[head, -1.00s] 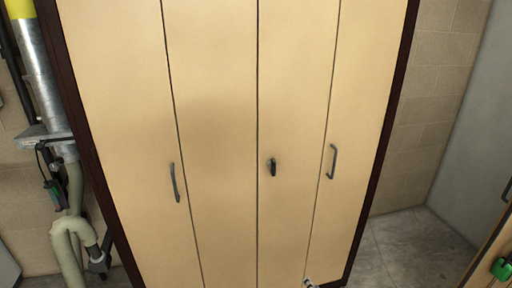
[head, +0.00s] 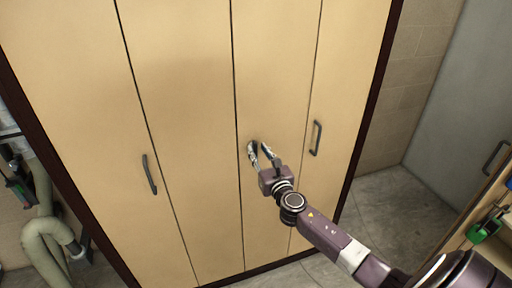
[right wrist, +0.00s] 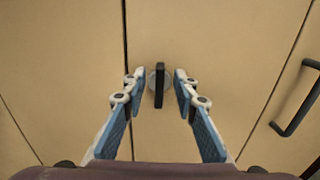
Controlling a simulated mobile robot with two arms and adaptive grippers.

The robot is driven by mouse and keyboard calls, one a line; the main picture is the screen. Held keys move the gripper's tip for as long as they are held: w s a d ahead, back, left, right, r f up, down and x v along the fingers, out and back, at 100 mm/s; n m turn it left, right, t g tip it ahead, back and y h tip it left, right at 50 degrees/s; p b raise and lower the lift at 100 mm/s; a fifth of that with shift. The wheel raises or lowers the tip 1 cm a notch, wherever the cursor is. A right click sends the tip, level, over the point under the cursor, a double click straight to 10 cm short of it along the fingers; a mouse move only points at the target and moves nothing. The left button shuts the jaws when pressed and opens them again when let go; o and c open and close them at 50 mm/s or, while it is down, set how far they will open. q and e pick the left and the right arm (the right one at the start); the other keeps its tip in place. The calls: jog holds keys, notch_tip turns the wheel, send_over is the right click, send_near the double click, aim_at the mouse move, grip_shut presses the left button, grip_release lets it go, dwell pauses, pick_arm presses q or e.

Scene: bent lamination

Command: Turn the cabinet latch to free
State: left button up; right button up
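The cabinet (head: 185,110) has tan folding panels in a dark frame, all closed. Its latch (right wrist: 159,86) is a small black upright bar on a round grey base, just right of a panel seam in the right wrist view. In the head view my gripper mostly hides the latch. My right gripper (head: 259,149) reaches up to it; in the right wrist view the gripper (right wrist: 158,82) is open, one finger on each side of the latch, with a gap on both sides. My left gripper is in neither view.
Grey bar handles sit left (head: 149,174) and right (head: 316,138) of the latch on other panels; the right handle (right wrist: 297,98) also shows in the wrist view. Pale pipes (head: 45,220) stand at the left. Another cabinet with a green item (head: 486,228) is at the right.

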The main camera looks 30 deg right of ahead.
jog(key=shift+x, duration=0.9)
jog(key=shift+w, duration=0.25)
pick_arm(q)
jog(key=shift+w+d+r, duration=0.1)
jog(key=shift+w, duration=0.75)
pick_arm(e)
jog(key=shift+c, duration=0.3)
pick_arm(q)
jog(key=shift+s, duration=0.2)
pick_arm(e)
grip_shut()
